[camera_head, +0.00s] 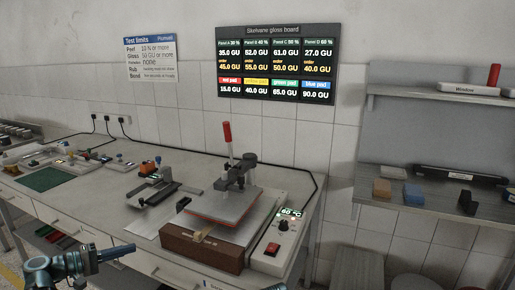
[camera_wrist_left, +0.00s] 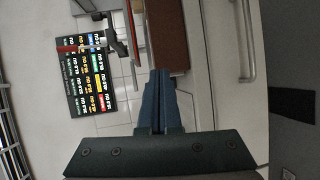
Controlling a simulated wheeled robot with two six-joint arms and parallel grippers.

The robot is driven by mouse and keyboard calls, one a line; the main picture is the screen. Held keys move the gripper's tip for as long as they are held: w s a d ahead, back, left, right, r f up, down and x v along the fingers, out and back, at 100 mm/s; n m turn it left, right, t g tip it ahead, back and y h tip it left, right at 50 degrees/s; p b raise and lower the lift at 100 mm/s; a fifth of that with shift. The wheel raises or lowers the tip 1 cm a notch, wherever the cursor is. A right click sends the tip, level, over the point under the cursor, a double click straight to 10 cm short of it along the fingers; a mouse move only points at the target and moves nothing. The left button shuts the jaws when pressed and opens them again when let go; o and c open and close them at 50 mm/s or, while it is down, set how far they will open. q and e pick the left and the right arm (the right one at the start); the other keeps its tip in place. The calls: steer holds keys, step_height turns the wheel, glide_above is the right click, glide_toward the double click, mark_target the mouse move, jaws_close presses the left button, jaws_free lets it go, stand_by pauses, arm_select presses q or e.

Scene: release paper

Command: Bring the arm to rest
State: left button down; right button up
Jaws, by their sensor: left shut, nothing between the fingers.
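My left gripper (camera_head: 122,251) is at the lower left of the head view, in front of the bench edge. It is shut and empty, apart from everything on the bench. In the left wrist view its closed fingers (camera_wrist_left: 160,100) point along the bench front, and nothing is between them. My right gripper does not show in either view.
The workbench (camera_head: 110,222) carries a heat press (camera_head: 225,205) with a red-tipped handle and a control box (camera_head: 284,235). A green mat (camera_head: 46,179) lies at left. Shelves (camera_head: 425,203) hold blocks at right. A drawer handle (camera_wrist_left: 247,40) stands near the gripper.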

arm_select(q)
steer(key=s+d+f+m+g+y, duration=0.2)
steer(key=d+f+m+g, duration=0.3)
steer(key=d, duration=0.7)
steer(key=s+d+f+g+y, duration=0.1)
steer(key=s+d+f+g, duration=0.2)
steer(key=d+f, duration=0.6)
steer(key=s+d+f+m+g+y, duration=0.1)
steer(key=s+d+f+m+y, duration=0.1)
steer(key=s+d+m+y, duration=0.35)
steer(key=s+d+f+m+g+y, duration=0.1)
steer(key=s+d+f+m+y, duration=0.1)
steer(key=s+d+y, duration=0.45)
step_height(320, 180, up, 13)
steer(key=s+h+p, duration=0.1)
steer(key=s+p, duration=0.1)
steer(key=p, duration=1.1)
steer(key=shift+d+h, duration=0.25)
steer(key=shift+h, duration=0.05)
steer(key=shift+f+n, duration=0.1)
steer(key=shift+n, duration=0.15)
steer(key=shift+w, duration=0.1)
